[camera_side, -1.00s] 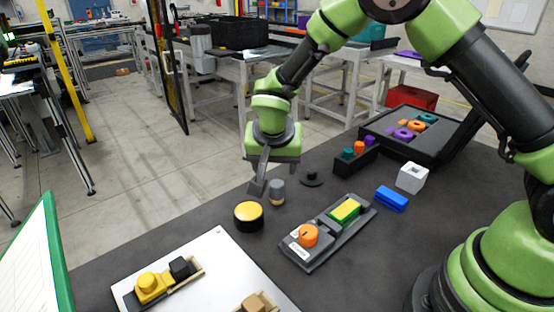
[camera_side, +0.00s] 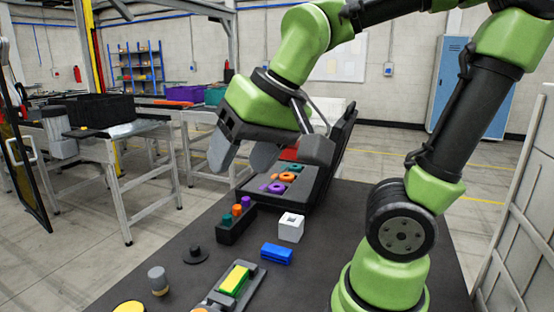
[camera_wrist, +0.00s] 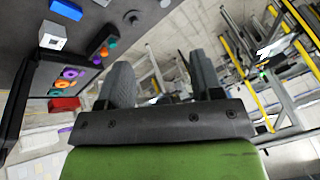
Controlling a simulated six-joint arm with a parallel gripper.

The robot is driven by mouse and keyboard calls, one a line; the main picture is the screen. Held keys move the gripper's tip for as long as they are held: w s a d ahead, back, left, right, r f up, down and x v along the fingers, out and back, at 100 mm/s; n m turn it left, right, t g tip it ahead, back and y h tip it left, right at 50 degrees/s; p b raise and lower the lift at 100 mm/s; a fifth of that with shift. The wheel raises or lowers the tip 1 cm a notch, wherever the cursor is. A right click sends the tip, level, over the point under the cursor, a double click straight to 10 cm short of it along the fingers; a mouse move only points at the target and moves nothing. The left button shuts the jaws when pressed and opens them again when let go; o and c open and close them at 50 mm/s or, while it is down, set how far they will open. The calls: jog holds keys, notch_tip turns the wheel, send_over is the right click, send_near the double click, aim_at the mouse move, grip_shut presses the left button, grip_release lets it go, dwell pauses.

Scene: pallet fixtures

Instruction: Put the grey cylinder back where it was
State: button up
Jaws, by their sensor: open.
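The grey cylinder (camera_side: 158,280) stands upright on the dark table in the side view, with a yellowish band at its foot. It is between a yellow-topped round black piece (camera_side: 130,307), cut by the lower edge, and a flat black disc with a knob (camera_side: 195,254). My gripper (camera_side: 241,158) is open and empty, raised well above the table and away from the cylinder. In the wrist view my gripper (camera_wrist: 163,78) shows both fingers apart with nothing between them. The cylinder does not show there.
A black holder with coloured pegs (camera_side: 236,222), a white block with a square hole (camera_side: 291,228) and a blue block (camera_side: 276,254) stand on the table. A dark tray of coloured rings (camera_side: 308,190) is behind. A fixture with a yellow-green block (camera_side: 234,280) is in front.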

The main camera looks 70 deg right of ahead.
jog(key=shift+n+t+y, duration=0.6)
jog(key=shift+n+t, duration=0.1)
jog(key=shift+n, duration=0.1)
jog(key=s, duration=0.2)
jog(key=s+a, duration=0.1)
jog(key=s, duration=0.2)
jog(key=shift+s+r, duration=0.1)
jog(key=shift+r, duration=0.05)
